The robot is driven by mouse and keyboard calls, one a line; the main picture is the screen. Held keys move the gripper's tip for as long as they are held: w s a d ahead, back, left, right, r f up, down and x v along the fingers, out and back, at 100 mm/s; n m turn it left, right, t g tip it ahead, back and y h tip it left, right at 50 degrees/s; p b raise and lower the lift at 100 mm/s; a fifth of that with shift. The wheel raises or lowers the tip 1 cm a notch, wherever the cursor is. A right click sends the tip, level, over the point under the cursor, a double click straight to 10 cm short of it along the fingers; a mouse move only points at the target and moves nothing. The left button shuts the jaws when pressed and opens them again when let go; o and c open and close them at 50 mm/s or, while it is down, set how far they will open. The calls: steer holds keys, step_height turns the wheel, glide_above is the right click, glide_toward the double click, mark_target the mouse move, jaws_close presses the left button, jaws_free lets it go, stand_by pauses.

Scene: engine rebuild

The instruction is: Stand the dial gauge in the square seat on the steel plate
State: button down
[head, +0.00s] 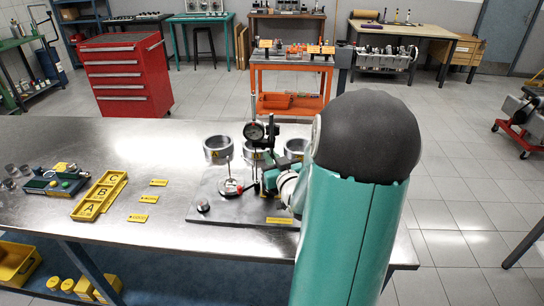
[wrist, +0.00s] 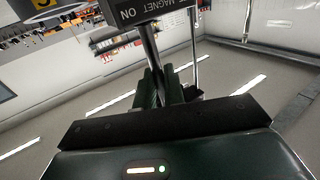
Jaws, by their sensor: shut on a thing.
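The dial gauge (head: 254,131) has a round dark-rimmed face and stands upright on rods above the steel plate (head: 212,194). My gripper (head: 268,180) is shut on the gauge's stand, low over the plate and partly hidden by my arm. In the wrist view my gripper's green fingers (wrist: 164,88) close around the steel post (wrist: 150,45). A dark block (wrist: 150,12) at the top of that view reads "MAGNET ON", upside down. I cannot make out the square seat, nor whether the gauge's base touches the plate.
Metal rings (head: 217,149) stand along the plate's back, close behind the gauge. A pale disc (head: 229,187) with a thin rod and a small knob (head: 203,206) are on its left. A yellow A-B-C tray (head: 99,196) lies further left. The bench (head: 160,238) has clear front space.

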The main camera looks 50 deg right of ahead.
steer(key=shift+f, duration=0.35)
stand_by(1.0)
